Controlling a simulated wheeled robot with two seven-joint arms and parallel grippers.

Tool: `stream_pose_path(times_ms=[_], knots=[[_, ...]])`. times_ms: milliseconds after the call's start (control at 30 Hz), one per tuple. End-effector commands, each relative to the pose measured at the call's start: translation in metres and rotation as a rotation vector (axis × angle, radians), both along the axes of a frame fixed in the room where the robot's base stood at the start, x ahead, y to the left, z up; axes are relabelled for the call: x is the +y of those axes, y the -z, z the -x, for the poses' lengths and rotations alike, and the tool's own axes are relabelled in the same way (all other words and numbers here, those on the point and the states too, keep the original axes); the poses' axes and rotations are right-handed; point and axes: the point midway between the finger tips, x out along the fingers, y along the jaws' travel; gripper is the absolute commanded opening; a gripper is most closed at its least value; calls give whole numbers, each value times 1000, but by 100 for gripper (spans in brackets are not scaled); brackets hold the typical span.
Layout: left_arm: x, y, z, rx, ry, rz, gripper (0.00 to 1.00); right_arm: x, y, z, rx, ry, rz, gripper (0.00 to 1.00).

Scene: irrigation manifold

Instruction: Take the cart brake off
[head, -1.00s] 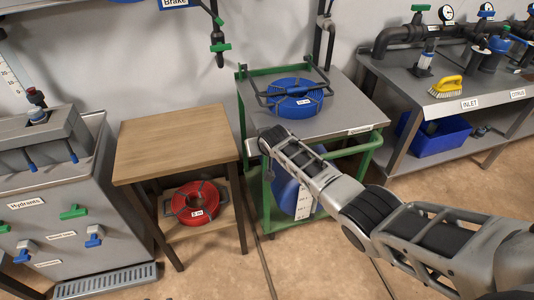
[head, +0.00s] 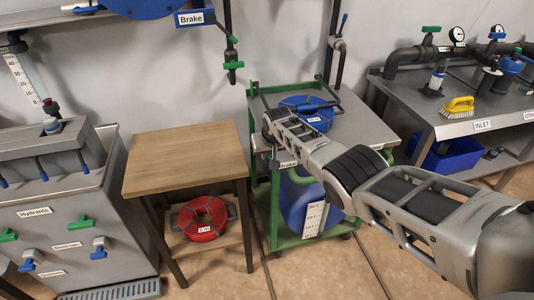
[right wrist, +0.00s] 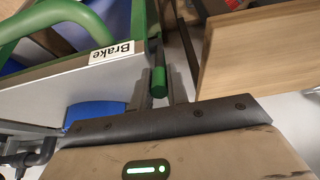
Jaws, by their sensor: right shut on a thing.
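The cart (head: 374,127) has a green frame and a grey top, with a blue hose coil (head: 318,123) on it. A white "Brake" label (head: 287,164) is on its edge and shows large in the right wrist view (right wrist: 111,52). Beside that label is a short green-gripped lever (right wrist: 159,80). My right gripper (right wrist: 160,92) is shut on this lever, its two narrow fingers at either side of it. In the head view my right gripper (head: 267,128) is at the cart's left side, its fingertips mostly hidden. My left gripper is out of view.
A wooden table (head: 185,158) stands just left of the cart, with a red hose coil (head: 203,220) on its shelf. A blue drum (head: 305,205) sits low in the cart. The steel bench (head: 450,125) is at right, and a wall reel with another "Brake" label (head: 192,18) hangs above.

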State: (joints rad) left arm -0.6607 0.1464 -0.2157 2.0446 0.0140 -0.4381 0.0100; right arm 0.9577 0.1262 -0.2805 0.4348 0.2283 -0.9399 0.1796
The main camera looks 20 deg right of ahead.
Motion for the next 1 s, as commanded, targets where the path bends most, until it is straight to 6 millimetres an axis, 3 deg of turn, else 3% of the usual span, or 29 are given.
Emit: stream_pose_path(times_ms=[100,133,200,567,767,1000], knots=[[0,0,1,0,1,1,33,-1,-9,-7,-29,-1,2,0],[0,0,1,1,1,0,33,-1,-9,-8,-30,-1,3,24],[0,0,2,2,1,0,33,-1,-9,-7,-27,-1,2,38],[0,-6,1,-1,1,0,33,0,-10,-3,-17,0,2,38],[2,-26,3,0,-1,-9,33,1,-35,7,-18,-1,2,38],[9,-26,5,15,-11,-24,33,4,-67,25,-20,-1,1,38]])
